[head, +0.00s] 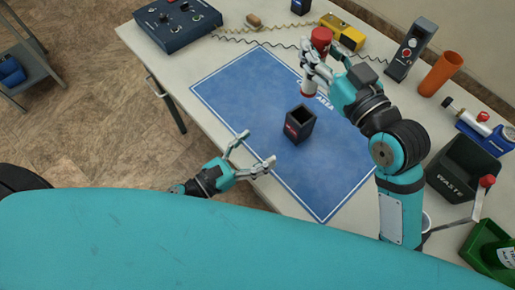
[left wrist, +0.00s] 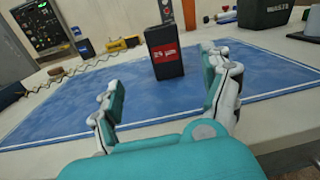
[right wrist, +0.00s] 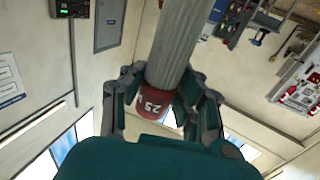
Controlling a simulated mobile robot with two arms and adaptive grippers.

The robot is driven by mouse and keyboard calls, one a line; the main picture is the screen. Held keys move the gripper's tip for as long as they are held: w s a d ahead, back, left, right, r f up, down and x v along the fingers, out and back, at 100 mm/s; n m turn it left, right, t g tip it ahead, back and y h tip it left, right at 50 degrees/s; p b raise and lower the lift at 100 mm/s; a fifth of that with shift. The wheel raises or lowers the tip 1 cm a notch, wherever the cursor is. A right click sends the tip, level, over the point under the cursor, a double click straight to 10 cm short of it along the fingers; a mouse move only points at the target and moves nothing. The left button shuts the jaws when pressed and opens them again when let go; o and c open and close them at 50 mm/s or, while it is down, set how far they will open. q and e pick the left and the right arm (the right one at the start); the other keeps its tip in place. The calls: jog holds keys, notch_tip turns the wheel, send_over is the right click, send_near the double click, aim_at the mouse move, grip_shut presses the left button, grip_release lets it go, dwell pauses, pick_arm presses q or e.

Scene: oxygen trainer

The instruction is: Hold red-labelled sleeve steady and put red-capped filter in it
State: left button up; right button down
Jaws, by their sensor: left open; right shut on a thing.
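The black sleeve (head: 299,124) with a red label stands upright on the blue mat, its open top empty. In the left wrist view the sleeve (left wrist: 165,50) stands beyond my fingertips, its label facing me. My left gripper (head: 258,148) is open and empty, at the mat's front edge, apart from the sleeve. My right gripper (head: 312,68) is shut on the red-capped filter (head: 321,39), cap up, above the mat behind the sleeve. In the right wrist view the filter's grey body (right wrist: 181,42) and red cap, marked 25, show between the fingers.
The blue mat (head: 240,85) is otherwise clear. A dark control box (head: 177,22), a yellow device (head: 343,31), a grey handheld meter (head: 411,48) and an orange cup (head: 440,73) stand at the back. A black waste bin (head: 462,170) and green crate (head: 487,243) are at the right.

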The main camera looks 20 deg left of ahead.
aim_at(291, 128)
pick_arm(q)
jog(key=shift+d+m, duration=0.35)
jog(key=shift+m, duration=0.05)
jog(key=shift+w+d, duration=0.1)
jog(key=shift+d, duration=0.1)
jog(key=x, duration=1.1)
jog(key=shift+w+d, duration=0.1)
jog(key=shift+d, duration=0.05)
jog(key=shift+c, duration=0.2)
jog(key=c, duration=1.3)
jog(key=shift+o, duration=0.2)
jog(key=shift+f, duration=0.1)
pick_arm(e)
jog(key=shift+a+r+m+t+h, duration=0.1)
jog(key=shift+r+m+t+h, duration=0.05)
jog(key=shift+m+t+h, duration=0.4)
jog(key=shift+a+r+m+t+h, duration=0.1)
jog(key=shift+r+m+t+h, duration=0.05)
jog(key=shift+m+t+h, duration=0.4)
jog(key=shift+h, duration=0.4)
jog(key=f, duration=1.7)
jog(key=shift+d+f, duration=0.2)
jog(key=shift+f, duration=0.2)
